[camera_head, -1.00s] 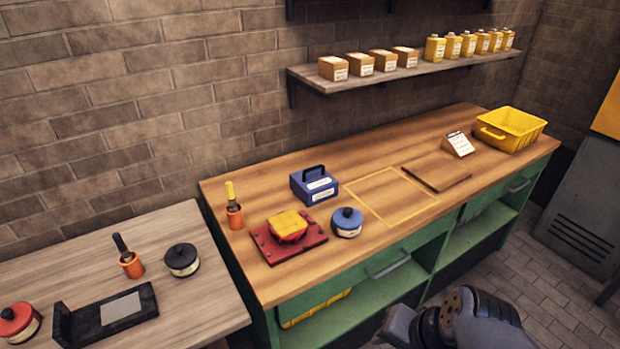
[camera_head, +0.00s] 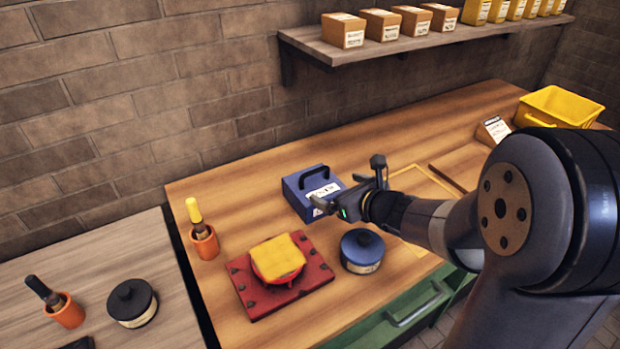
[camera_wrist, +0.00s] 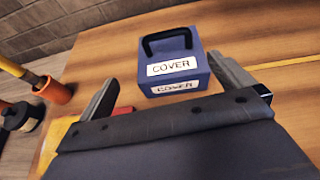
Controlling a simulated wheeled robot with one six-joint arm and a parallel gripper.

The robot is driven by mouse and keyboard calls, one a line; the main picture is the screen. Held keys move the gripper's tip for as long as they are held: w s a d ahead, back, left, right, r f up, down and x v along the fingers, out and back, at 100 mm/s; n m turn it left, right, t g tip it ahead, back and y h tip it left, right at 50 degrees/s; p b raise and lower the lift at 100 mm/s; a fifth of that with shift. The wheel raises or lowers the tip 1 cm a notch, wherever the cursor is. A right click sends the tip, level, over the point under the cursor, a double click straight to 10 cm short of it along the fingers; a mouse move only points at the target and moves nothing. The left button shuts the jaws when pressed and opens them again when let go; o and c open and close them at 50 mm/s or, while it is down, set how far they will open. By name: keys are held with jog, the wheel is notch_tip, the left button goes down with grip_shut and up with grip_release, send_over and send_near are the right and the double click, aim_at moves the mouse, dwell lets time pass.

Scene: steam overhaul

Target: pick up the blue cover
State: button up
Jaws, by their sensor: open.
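The blue cover (camera_head: 306,190) is a box with a black arched handle and white labels. It stands on the wooden bench top behind the red plate. In the wrist view the blue cover (camera_wrist: 176,68) sits ahead of my fingers, and its labels read "COVER". My gripper (camera_head: 330,206) is at the near right side of the cover in the head view. It is open and empty, with its two fingers (camera_wrist: 168,86) spread wide in the wrist view. I cannot tell whether a finger touches the cover. My arm hides part of the bench to the right.
A red plate (camera_head: 318,272) with a red and yellow piece (camera_head: 278,258) lies in front. A round blue pot (camera_head: 362,252) stands close below my gripper. An orange cup (camera_head: 205,244) with a yellow-handled tool is at left. A shelf (camera_head: 400,44) with boxes hangs above.

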aim_at(318, 186)
jog(key=shift+m, duration=0.5)
jog(key=x, duration=0.4)
jog(key=d+x, duration=0.1)
jog(key=x, duration=0.2)
jog(key=shift+w, duration=0.4)
jog(key=shift+f+p+x, duration=0.15)
jog(key=shift+p+x, duration=0.1)
jog(key=shift+x, duration=1.05)
jog(key=shift+f+p+x, duration=0.15)
jog(key=shift+p+x, duration=0.05)
jog(key=shift+x, duration=1.05)
jog(key=shift+s+d, duration=0.1)
jog(key=shift+c, duration=0.4)
jog(key=shift+r, duration=0.1)
jog(key=c, duration=1)
